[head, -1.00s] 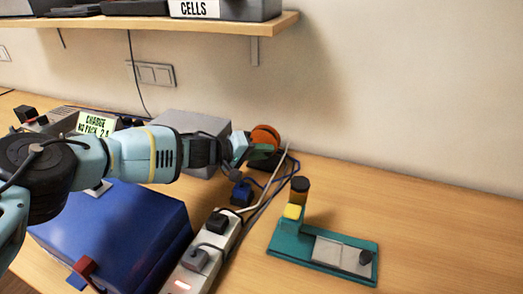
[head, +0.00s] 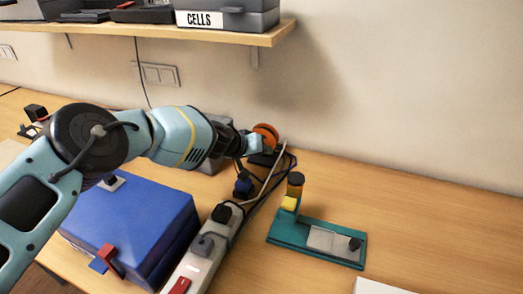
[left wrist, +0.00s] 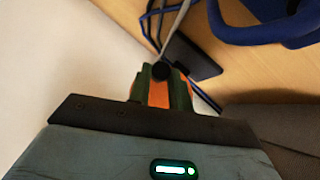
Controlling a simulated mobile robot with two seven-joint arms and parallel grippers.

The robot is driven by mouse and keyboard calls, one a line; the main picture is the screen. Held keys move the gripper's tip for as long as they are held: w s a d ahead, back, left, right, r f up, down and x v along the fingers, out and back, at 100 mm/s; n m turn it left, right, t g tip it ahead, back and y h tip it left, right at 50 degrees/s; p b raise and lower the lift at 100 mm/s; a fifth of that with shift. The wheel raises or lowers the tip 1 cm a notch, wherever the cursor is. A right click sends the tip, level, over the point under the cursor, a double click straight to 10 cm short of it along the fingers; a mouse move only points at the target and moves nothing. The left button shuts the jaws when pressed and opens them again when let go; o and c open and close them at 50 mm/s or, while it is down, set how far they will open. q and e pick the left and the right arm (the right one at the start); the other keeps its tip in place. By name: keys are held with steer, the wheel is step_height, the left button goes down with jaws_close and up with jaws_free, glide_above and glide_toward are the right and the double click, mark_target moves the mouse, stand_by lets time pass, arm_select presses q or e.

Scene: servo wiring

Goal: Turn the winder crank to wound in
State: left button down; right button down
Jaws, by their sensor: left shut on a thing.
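The winder shows as an orange disc (head: 265,134) on a dark base (head: 264,159) near the wall in the head view. My left gripper (head: 257,143) reaches it from the left and covers part of it. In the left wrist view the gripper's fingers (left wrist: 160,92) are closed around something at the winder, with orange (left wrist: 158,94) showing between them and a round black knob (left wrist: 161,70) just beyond. The crank's exact angle is hard to make out. My right gripper is not in view.
A white power strip (head: 202,258) and cables run in front of the winder. A blue box (head: 130,220) stands below my left arm. A teal fixture (head: 290,235) stands to the right.

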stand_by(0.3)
arm_select(q)
steer(key=c, duration=1.3)
jaws_free()
